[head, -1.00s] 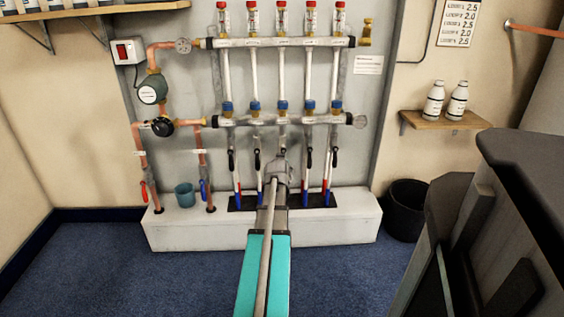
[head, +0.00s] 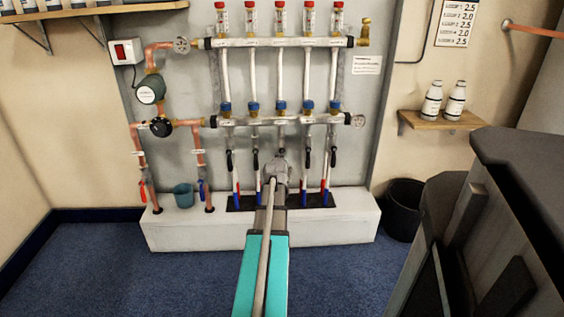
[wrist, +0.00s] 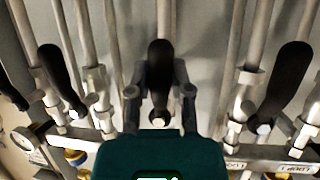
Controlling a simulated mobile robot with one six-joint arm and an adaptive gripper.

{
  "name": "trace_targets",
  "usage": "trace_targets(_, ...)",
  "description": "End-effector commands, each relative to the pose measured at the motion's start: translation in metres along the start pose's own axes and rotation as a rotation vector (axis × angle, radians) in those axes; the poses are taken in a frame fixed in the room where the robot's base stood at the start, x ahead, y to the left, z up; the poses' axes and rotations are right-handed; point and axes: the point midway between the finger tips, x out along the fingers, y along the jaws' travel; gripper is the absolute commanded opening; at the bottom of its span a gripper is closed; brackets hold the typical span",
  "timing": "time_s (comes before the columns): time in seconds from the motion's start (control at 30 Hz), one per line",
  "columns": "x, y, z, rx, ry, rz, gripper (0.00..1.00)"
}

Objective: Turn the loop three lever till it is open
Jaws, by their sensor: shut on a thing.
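The loop three lever (wrist: 160,55) is a dark handle in the middle of the wrist view, lying roughly in line with the pipe behind it. My gripper (wrist: 160,92) has one finger on each side of the lever and is shut on it. In the head view my gripper (head: 276,165) is at the middle pipe of the manifold and hides this lever. Dark levers of the neighbouring loops show on the left (wrist: 62,78) and right (wrist: 287,82) in the wrist view, apart from my fingers.
The lower manifold bar (head: 235,121) runs above the levers. A white plinth (head: 340,227) stands below. A black bin (head: 404,205) stands at right. Neighbouring pipes leave little side room.

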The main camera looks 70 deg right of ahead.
Motion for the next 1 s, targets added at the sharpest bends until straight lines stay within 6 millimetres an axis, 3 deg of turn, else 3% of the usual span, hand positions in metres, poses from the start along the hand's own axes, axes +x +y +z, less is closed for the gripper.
trace_targets(0.67,0.0024,0.001,-0.0025,-0.002,0.006,0.002,0.0)
trace_targets(0.7,0.0024,0.001,-0.0026,-0.002,0.007,0.002,0.28)
trace_targets(0.8,0.0023,0.0012,-0.0022,-0.002,0.005,0.002,0.47)
trace_targets(0.9,0.0018,0.0016,-0.0017,-0.002,0.004,0.002,0.61)
trace_targets(1.0,0.0014,0.0019,-0.0013,-0.001,0.003,0.003,0.61)
